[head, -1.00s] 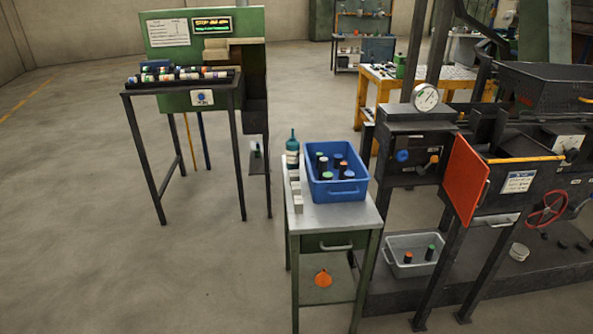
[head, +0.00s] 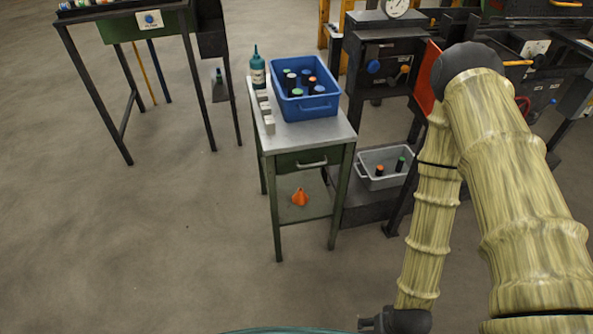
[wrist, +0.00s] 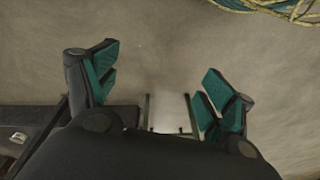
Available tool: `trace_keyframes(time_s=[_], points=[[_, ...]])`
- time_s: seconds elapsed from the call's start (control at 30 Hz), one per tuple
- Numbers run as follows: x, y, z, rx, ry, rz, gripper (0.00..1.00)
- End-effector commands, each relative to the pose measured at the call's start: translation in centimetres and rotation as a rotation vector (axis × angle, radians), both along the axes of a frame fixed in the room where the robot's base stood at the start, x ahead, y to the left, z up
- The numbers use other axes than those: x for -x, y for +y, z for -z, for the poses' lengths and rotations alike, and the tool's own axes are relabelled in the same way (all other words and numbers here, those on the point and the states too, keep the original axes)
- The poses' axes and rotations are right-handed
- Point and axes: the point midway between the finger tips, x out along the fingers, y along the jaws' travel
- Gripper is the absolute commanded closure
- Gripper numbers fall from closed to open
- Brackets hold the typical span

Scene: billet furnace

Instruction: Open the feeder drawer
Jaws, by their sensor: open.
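A small green table (head: 331,137) with a grey top stands mid-picture in the head view. It has a green drawer (head: 287,163) with a pale bar handle (head: 311,163); the drawer looks shut. No label shows whether this is the feeder drawer. My gripper (head: 366,323) is at the bottom edge of the head view, low and nearer to me than the table, apart from the drawer. In the wrist view my gripper (wrist: 160,85) has its teal-padded fingers spread wide with nothing between them. A pale panel between thin posts shows beyond, too small to identify.
A blue crate (head: 313,106) of capped cylinders, a teal bottle (head: 257,72) and pale blocks sit on the table; an orange funnel (head: 299,197) is below. A grey bin (head: 369,178) stands at right, near dark machinery. A rack (head: 85,18) stands left. Floor in front is clear.

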Motion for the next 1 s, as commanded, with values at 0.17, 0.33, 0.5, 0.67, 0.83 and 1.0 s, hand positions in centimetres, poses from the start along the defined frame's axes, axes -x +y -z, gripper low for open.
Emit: trace_keyframes(time_s=[0.17, 0.33, 0.5, 0.67, 0.83, 1.0], points=[[-9.3, 4.0, 2.3, -0.069, -0.266, -0.075, 0.0], [-17.8, 7.9, 1.1, -0.12, -0.535, -0.14, 0.0], [-25.2, 11.4, -1.9, -0.157, -0.809, -0.186, 0.0], [-30.8, 14.2, -6.2, -0.178, -1.064, -0.21, 0.0], [-34.4, 16.1, -10.8, -0.187, -1.278, -0.217, 0.0], [-35.9, 16.9, -13.8, -0.189, -1.396, -0.214, 0.0]])
